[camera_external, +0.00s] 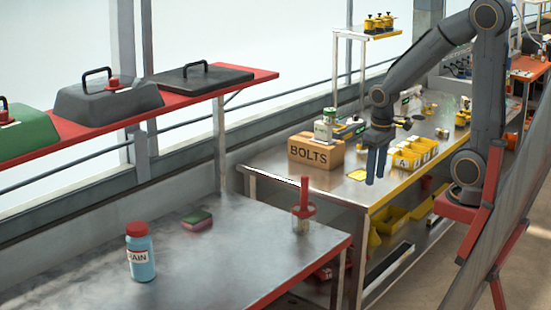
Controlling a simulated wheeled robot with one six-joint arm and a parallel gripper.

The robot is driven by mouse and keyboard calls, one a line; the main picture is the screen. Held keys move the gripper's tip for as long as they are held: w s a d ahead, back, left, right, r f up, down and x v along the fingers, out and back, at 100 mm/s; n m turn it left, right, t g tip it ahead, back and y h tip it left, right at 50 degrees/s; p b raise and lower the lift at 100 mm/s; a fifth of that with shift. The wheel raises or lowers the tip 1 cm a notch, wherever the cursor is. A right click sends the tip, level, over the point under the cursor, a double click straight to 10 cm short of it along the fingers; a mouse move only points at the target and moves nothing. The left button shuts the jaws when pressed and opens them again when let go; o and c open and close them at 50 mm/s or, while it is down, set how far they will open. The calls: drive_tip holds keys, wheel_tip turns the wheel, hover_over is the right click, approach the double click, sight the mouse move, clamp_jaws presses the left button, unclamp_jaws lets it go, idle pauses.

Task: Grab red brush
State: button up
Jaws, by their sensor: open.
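A red upright item (304,186), which looks like the red brush, stands near the right end of the front metal table (255,262). Its thin red handle points up from a red ring or rim over a pale, see-through lower part. Whether that part is a cup or the brush's own base is too small to tell. My gripper (376,180) hangs fingers down to the right of the brush and higher in the picture, near the back table's front edge. Its two dark blue fingers are apart with nothing between them. It is clear of the brush.
A blue bottle with a red cap (142,260) and a green and pink block (197,219) stand left on the front table. The back table holds a BOLTS box (314,151) and yellow bins (411,156). A red shelf (225,82) overhangs the wall side.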

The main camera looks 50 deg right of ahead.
wheel_tip(320, 180, up, 4)
drive_tip(key=r, duration=0.1)
drive_tip(key=w+d+f+n+t, duration=0.2)
drive_tip(key=w+d+f+t, duration=0.15)
drive_tip(key=w, duration=0.65)
drive_tip(key=w+d+f+n+t, duration=0.2)
drive_tip(key=w+t, duration=0.3)
drive_tip(key=w, duration=0.5)
wheel_tip(320, 180, up, 4)
drive_tip(key=n+t+y+b, duration=0.1)
drive_tip(key=n+t+y, duration=0.35)
drive_tip(key=y, duration=0.85)
hover_over(304, 203)
drive_tip(key=s+d, duration=0.2)
drive_tip(key=d, duration=0.2)
drive_tip(key=shift+n+g, duration=0.25)
drive_tip(key=shift+g, duration=0.15)
wheel_tip(304, 203, down, 10)
drive_tip(key=shift+w+r, duration=0.15)
drive_tip(key=shift+p+x, duration=1.25)
drive_tip(key=shift+x, duration=2.55)
drive_tip(key=shift+a, duration=0.15)
